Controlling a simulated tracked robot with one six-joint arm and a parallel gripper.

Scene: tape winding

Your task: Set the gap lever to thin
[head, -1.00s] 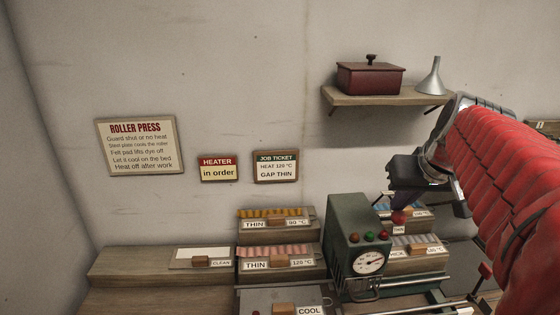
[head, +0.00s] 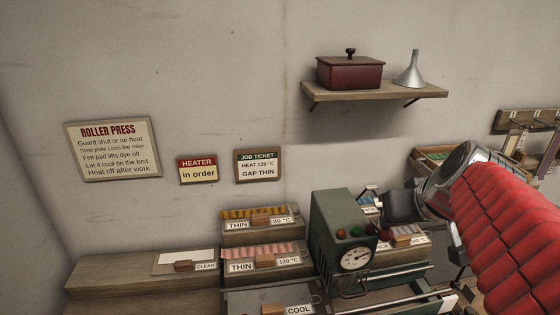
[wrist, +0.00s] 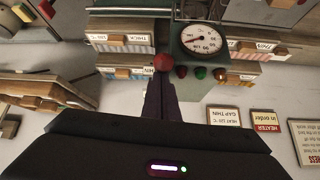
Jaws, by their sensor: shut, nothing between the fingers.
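The roller press is a dark green box (head: 335,215) with a round dial and small coloured lamps on its front. A dark red ball knob (head: 386,234), which looks like the gap lever's knob, is at the press's right side. In the wrist view the knob (wrist: 165,62) is right at the tips of my gripper (wrist: 160,84). The fingers are together with nothing between them. I cannot tell whether they touch the knob. The lever's shaft and any gap markings are hidden. The job ticket (head: 257,166) reads heat 120 °C, gap thin.
Several labelled trays stand around the press, including a thin 120 °C tray (head: 262,260) and a cool plate (head: 270,300). A shelf (head: 372,90) with a red box and a funnel is above. The heater sign (head: 197,170) reads in order.

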